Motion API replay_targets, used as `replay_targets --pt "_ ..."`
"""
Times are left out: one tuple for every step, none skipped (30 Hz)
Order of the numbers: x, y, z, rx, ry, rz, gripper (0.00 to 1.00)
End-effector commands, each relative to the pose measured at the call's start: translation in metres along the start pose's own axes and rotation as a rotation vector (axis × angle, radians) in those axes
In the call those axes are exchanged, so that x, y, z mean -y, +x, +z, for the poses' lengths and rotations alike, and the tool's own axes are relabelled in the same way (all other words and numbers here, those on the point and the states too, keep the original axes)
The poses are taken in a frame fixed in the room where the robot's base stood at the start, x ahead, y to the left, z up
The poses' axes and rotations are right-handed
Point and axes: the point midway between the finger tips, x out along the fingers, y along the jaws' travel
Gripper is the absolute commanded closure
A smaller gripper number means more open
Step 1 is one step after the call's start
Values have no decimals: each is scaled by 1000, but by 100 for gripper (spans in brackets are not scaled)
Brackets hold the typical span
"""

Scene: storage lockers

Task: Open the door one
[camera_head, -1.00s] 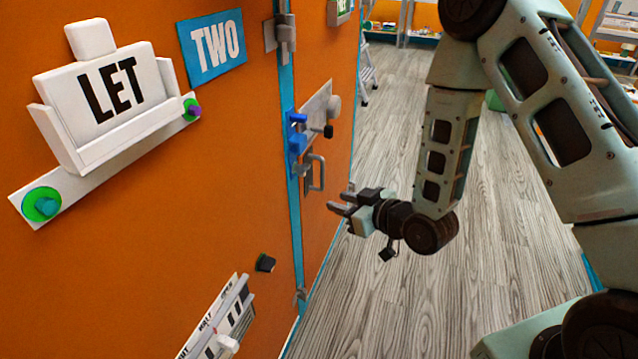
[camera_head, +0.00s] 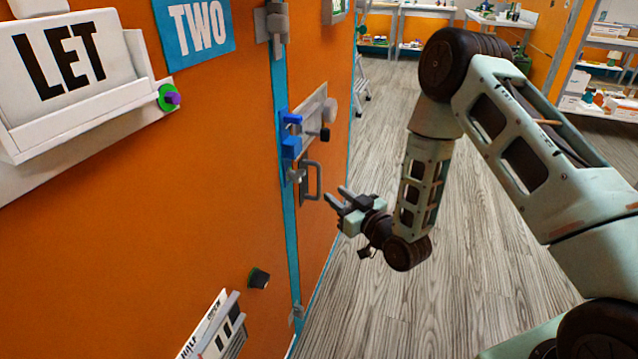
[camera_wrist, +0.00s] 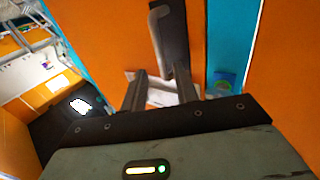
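An orange door (camera_head: 318,230) on the right side of the locker front carries a grey, bracket-shaped handle (camera_head: 319,181); I cannot read a number on it. My gripper (camera_head: 334,196) is open and empty, just right of the handle's lower part, with a small gap seen in the head view. In the wrist view, the handle (camera_wrist: 158,35) stands ahead of my gripper (camera_wrist: 160,90), its bar in line with the space between the two fingers. I cannot tell from that view whether they touch. Above the handle, a blue latch piece (camera_head: 290,146) sits at the door's edge.
An orange panel (camera_head: 170,200) with a blue TWO sign (camera_head: 200,33) and a LET board (camera_head: 70,65) lies to the left. A hinge-like grey fitting (camera_head: 277,28) sits on the blue strip. Wooden floor (camera_head: 400,310) is open to the right; a ladder (camera_head: 362,85) and shelves stand farther back.

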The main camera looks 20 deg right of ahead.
Motion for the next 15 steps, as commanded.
replay_targets --pt "0 11 0 -4 -2 -1 70" --pt "0 18 0 -4 -2 -1 70" --pt "0 26 0 -3 -2 -1 70" --pt "0 32 0 -4 -2 -1 70" --pt "1 37 0 -3 -2 -2 70" --pt "0 45 0 -4 -1 -1 70" --pt "0 50 0 -3 -1 -1 70" --pt "0 54 0 -3 -1 0 70" --pt "0 60 0 -2 -1 0 70" --pt "0 64 0 -2 -1 0 70" --pt "0 68 1 -2 -2 0 70" --pt "0 71 1 -1 -1 0 70" --pt "0 74 0 -1 -2 0 70" --pt "0 76 0 -1 -2 0 70" --pt "0 78 1 0 -1 -1 70"
